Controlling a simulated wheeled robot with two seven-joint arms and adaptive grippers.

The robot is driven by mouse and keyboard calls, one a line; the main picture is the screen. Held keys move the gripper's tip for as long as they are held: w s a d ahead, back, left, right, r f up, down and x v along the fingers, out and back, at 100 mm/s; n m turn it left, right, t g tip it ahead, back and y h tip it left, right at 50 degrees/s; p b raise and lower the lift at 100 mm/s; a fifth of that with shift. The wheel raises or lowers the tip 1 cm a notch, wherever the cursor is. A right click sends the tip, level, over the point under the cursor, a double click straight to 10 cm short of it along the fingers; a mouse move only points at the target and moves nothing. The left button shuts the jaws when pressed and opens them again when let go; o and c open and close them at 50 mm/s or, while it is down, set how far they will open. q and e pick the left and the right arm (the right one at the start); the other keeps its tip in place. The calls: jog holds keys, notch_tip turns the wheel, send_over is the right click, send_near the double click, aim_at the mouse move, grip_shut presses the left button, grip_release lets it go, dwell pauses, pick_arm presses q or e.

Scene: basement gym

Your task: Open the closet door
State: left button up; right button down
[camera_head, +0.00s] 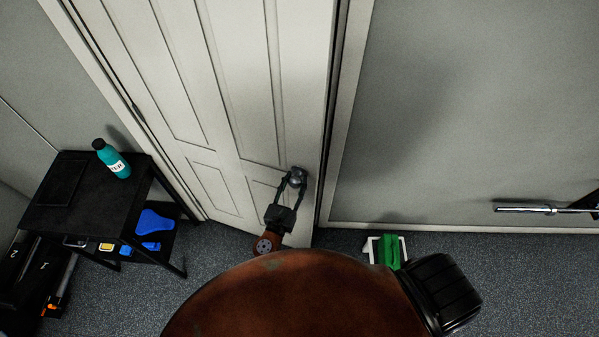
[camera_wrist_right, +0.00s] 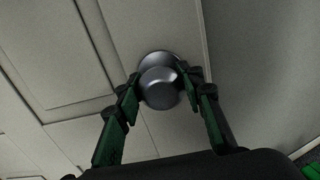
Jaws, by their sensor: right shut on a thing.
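The closet door (camera_head: 235,75) is a white panelled door in a white frame, at the upper middle of the head view. A narrow dark gap runs along its right edge, and I cannot tell whether the door is ajar. Its round metal knob (camera_head: 297,176) sits near that right edge. My right gripper (camera_head: 292,180) is at the knob, with one finger on each side. In the right wrist view the knob (camera_wrist_right: 160,87) lies between the fingertips of the gripper (camera_wrist_right: 158,92), which is shut on it. My left gripper is not in view.
A black side table (camera_head: 60,190) with a teal bottle (camera_head: 112,160) stands left of the door, a blue item (camera_head: 154,222) on its lower shelf. A green and white object (camera_head: 388,250) lies on the floor at right. A metal bar (camera_head: 530,210) juts in from the right.

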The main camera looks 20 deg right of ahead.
jog(key=shift+f, duration=0.15)
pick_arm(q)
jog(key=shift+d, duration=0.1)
pick_arm(e)
jog(key=c, duration=1.3)
grip_release()
jog(key=shift+w+d, duration=0.15)
